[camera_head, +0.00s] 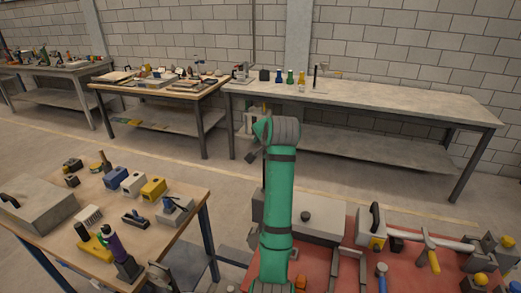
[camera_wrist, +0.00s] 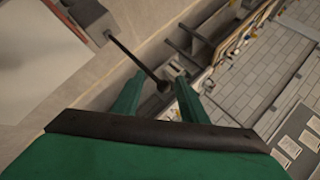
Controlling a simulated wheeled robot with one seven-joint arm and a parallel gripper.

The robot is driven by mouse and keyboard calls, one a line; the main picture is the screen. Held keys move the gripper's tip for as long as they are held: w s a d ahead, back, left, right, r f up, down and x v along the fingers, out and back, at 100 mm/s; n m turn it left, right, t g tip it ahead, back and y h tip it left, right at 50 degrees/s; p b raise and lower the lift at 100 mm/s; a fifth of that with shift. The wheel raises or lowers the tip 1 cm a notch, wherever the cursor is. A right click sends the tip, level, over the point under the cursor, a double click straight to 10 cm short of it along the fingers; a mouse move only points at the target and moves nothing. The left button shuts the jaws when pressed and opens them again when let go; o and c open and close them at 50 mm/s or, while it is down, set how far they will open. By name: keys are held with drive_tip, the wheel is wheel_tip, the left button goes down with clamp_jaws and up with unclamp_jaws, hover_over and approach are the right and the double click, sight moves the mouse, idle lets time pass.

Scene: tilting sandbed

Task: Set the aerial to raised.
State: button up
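A thin dark rod with a black ball tip, seemingly the aerial (camera_wrist: 135,59), runs from a grey box (camera_wrist: 82,18) in the wrist view. Its ball lies in line with the gap between the fingers of my gripper (camera_wrist: 158,84). The fingers are apart, with space showing on both sides of the ball; I cannot tell how deep it sits between them. In the head view my gripper (camera_head: 257,142) is small and partly hidden by my green arm. A thin upright dark line shows beside the arm there, but I cannot tell whether it is the aerial.
A red-topped bench (camera_head: 345,274) in front holds a grey box with a black knob (camera_head: 306,215), a yellow-handled tool (camera_head: 431,252) and other parts. A wooden table (camera_head: 160,245) at left is crowded. A long grey bench (camera_head: 400,101) stands behind, with floor between.

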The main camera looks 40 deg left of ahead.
drive_tip(key=v, duration=0.6)
drive_tip(key=shift+d+r, duration=0.2)
drive_tip(key=shift+s, duration=0.15)
